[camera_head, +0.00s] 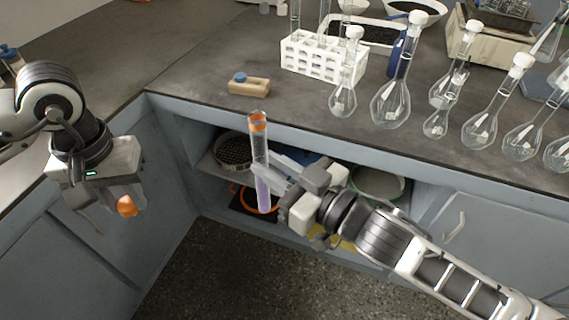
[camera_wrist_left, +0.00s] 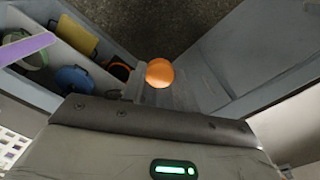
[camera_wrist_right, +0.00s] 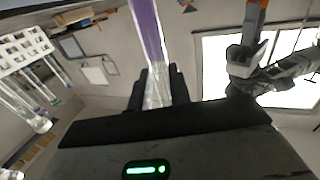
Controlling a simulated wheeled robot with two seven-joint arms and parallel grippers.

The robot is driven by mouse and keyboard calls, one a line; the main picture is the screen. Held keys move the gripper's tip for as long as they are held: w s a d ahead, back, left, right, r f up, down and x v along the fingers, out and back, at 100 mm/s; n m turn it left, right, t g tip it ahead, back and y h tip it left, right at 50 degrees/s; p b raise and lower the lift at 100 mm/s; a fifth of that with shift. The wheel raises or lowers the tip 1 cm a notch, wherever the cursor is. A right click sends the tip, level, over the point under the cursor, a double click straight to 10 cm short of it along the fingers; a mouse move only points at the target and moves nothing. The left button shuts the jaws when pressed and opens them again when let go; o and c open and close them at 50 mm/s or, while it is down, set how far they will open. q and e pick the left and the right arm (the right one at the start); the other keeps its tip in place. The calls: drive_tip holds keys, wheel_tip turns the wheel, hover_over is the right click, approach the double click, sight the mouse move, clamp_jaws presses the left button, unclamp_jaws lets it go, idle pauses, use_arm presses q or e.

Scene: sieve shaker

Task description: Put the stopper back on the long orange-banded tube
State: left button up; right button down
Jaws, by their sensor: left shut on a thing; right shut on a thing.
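The long orange-banded tube (camera_head: 259,150) is upright in front of the counter, with a purple lower part. My right gripper (camera_head: 268,176) is shut on it at its lower half; the tube also shows between the fingers in the right wrist view (camera_wrist_right: 150,50). The orange stopper (camera_head: 127,206) is at the tip of my left gripper (camera_head: 122,194), which is shut on it, to the left of the tube and lower than its mouth. The stopper's round orange end shows in the left wrist view (camera_wrist_left: 159,73). The two are well apart.
A white tube rack (camera_head: 322,58) and several stoppered glass flasks (camera_head: 391,103) stand on the counter. A wooden block with a blue knob (camera_head: 248,86) lies near the counter's edge. Open shelves below hold sieves (camera_head: 233,151). The space between my grippers is clear.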

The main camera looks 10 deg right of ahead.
use_arm(q)
drive_tip(key=w+d+r+n, duration=0.3)
drive_tip(key=w+d+r, duration=0.2)
drive_tip(key=d+r, duration=0.45)
wheel_tip(320, 180, up, 11)
drive_tip(key=n, duration=0.5)
hover_over(259, 129)
drive_tip(key=w, duration=0.1)
drive_tip(key=shift+f, duration=2)
drive_tip(key=shift+f, duration=0.85)
drive_tip(key=shift+f, duration=0.55)
